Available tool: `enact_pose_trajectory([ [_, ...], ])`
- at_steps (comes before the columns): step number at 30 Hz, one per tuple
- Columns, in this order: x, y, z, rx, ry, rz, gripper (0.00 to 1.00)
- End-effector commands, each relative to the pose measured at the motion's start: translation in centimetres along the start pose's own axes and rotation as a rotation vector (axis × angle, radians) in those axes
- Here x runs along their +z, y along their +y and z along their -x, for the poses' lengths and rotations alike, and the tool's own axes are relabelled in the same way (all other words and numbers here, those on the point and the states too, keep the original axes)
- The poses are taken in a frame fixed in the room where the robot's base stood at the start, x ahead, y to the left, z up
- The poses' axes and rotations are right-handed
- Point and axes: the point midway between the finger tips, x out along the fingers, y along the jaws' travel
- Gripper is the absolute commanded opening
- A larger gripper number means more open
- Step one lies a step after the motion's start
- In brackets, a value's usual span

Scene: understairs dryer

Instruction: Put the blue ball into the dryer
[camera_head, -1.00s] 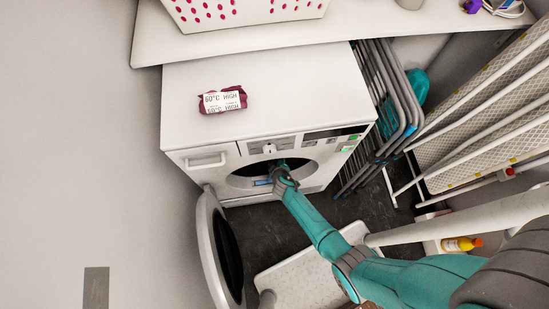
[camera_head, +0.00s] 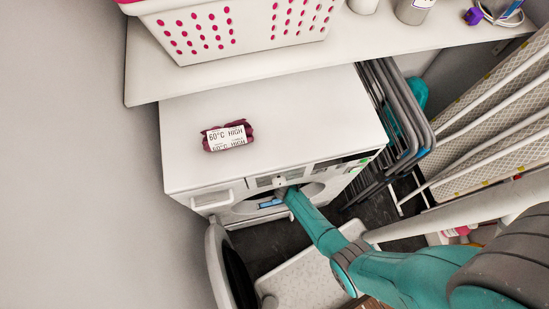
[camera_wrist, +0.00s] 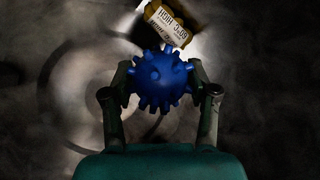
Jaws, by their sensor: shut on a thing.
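The blue ball (camera_wrist: 160,80), covered in knobs, is between the two fingers of my gripper (camera_wrist: 161,85) in the wrist view. My gripper is shut on it. In the head view my arm reaches into the round opening of the white dryer (camera_head: 270,125), and my gripper and the ball are hidden inside. The dryer door (camera_head: 226,265) stands open to the left. In the wrist view the dark drum interior surrounds the ball, and a yellowish item (camera_wrist: 170,22) with a "60°C HIGH" label is just beyond the ball; I cannot tell whether they touch.
A dark red bundle (camera_head: 227,136) labelled "60°C HIGH" lies on the dryer top. A white basket (camera_head: 235,28) stands on the shelf (camera_head: 330,58) above. Folded grey racks (camera_head: 395,120) stand right of the dryer. A pale step or board (camera_head: 310,275) is below my arm.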

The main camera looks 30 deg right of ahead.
Motion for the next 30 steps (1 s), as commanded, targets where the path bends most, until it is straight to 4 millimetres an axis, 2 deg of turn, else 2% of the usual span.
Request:
enact_pose_trajectory([
  [5, 0.0, 0.0, 0.0, 0.0, 0.0, 0.0, 0.24],
  [6, 0.0, 0.0, 0.0, 0.0, 0.0, 0.0, 0.61],
  [9, 0.0, 0.0, 0.0, 0.0, 0.0, 0.0, 0.86],
  [22, 0.1, -0.1, 0.3, 0.0, 0.0, 0.001, 0.88],
  [26, 0.1, 0.0, 1.3, 0.002, 0.001, 0.001, 0.88],
  [30, 0.1, -0.1, 3.1, -0.001, 0.001, -0.001, 0.88],
])
